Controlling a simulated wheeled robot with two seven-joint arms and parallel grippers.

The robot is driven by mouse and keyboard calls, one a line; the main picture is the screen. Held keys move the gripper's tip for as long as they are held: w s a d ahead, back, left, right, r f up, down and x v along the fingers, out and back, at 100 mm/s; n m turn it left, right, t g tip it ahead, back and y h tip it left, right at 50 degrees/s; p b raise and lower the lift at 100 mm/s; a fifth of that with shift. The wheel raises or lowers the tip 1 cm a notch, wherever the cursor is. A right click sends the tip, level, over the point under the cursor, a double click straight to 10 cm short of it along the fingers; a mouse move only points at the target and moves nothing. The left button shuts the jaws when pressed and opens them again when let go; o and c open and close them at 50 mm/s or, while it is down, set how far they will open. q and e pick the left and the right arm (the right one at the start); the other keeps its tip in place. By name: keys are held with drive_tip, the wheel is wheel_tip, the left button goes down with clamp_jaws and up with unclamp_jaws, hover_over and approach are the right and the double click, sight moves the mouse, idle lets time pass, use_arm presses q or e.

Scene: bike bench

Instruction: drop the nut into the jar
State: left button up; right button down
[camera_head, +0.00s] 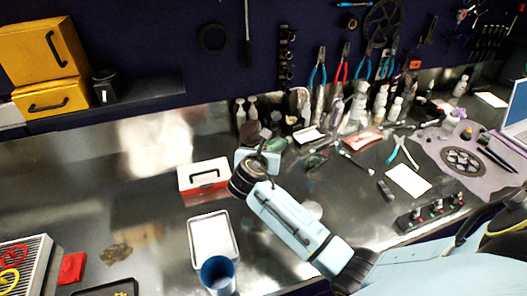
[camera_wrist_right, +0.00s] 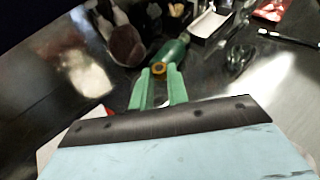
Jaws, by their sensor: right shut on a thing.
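My right gripper (camera_head: 262,150) is above the bench beside a green bottle. In the right wrist view its green fingers (camera_wrist_right: 158,82) are closed with a small gap between them. A small golden ring-like piece, apparently the nut (camera_wrist_right: 158,69), shows at the fingertips. The green bottle (camera_wrist_right: 172,52) is just behind it. A clear rounded shape, possibly the glass jar (camera_wrist_right: 238,60), stands to the right of the fingers, apart from them. It is hard to make out in the head view. My left gripper is not in view.
A red and white box (camera_head: 204,178), a white tray (camera_head: 213,240) and a blue cup (camera_head: 218,277) stand left of my right arm. Bottles and tools crowd the back. Pliers (camera_head: 402,151) and a white card (camera_head: 408,181) lie at right. The bench's left middle is mostly clear.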

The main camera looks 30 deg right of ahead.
drive_tip(key=c, duration=1.3)
unclamp_jaws()
drive_tip(key=p+v, duration=0.1)
drive_tip(key=v, duration=1.2)
drive_tip(key=shift+s+a+r, duration=0.1)
drive_tip(key=shift+s+a, duration=0.05)
